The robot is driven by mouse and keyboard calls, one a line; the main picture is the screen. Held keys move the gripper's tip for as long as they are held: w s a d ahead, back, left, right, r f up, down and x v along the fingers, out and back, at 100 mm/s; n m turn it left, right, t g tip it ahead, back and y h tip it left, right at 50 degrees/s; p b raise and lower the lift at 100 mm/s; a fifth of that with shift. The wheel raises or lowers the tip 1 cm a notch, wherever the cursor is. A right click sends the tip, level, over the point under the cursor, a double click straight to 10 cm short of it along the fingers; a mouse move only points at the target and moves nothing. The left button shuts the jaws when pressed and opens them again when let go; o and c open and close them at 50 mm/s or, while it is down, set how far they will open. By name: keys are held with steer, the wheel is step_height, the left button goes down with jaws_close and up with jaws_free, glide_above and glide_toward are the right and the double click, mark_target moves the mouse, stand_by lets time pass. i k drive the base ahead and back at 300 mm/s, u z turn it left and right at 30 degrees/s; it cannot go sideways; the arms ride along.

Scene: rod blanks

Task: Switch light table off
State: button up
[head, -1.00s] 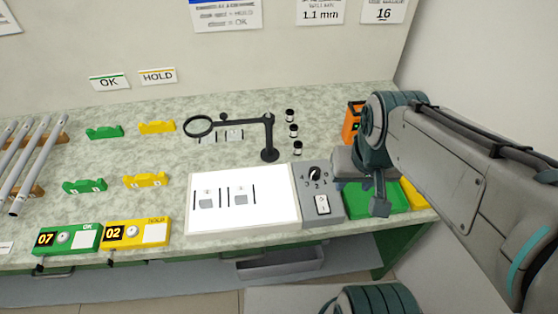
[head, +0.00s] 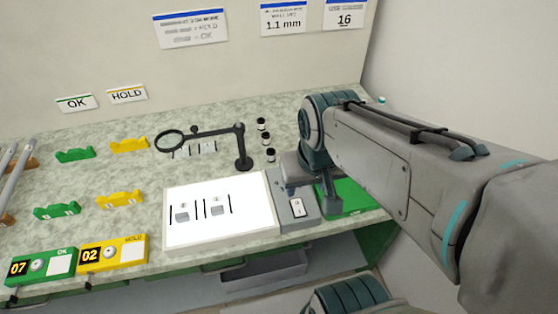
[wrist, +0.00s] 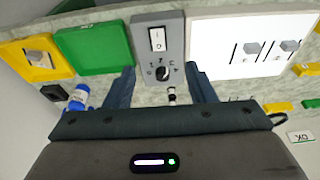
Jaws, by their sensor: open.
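The light table (head: 240,237) is a bright white panel on the bench, and it also shows in the wrist view (wrist: 215,50). A grey control box (head: 285,217) adjoins its right side in the head view. The box carries a white rocker switch (head: 296,207), also seen in the wrist view (wrist: 157,40), and a black dial (wrist: 163,73) with marks around it. My gripper (wrist: 160,70) is open and empty, its fingers on either side of the dial end of the box in the picture. In the head view my gripper (head: 328,200) hides the dial.
A green tray (head: 345,200) lies right of the box, with a yellow tray (wrist: 42,60) beyond it. A magnifier on a stand (head: 241,150) and several small dark vials (head: 266,139) stand behind the light table. Green (head: 45,265) and yellow (head: 112,254) counter boxes are at left.

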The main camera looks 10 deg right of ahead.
mark_target(298, 206)
steer(key=z, duration=1.1)
steer(key=k, duration=0.85)
steer(key=u, duration=1.05)
steer(key=i, duration=0.5)
